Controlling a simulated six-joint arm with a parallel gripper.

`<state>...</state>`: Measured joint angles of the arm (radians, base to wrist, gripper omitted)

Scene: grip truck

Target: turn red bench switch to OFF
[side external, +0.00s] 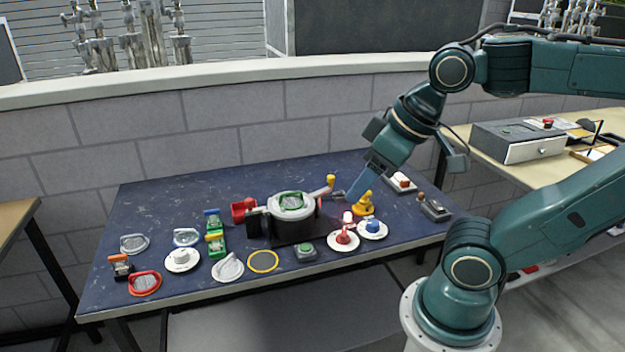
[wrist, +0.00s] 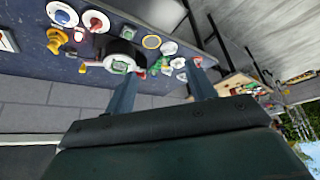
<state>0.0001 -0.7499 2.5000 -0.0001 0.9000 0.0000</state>
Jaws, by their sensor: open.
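A small box with a red-and-white top (side external: 402,181) lies at the table's back right. I cannot tell which is the bench switch, and no OFF mark is readable. My gripper (side external: 343,196) is open and empty above the table, up and behind the lever switch. Its two fingers (wrist: 162,72) show apart in the wrist view.
A blue-knobbed white disc (side external: 372,229) and a yellow fixture (side external: 362,204) stand close to the lever switch. A round device with a green top (side external: 291,202) is to the left. Several handles and switches crowd the table's left half. The back left of the table (side external: 165,200) is clear.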

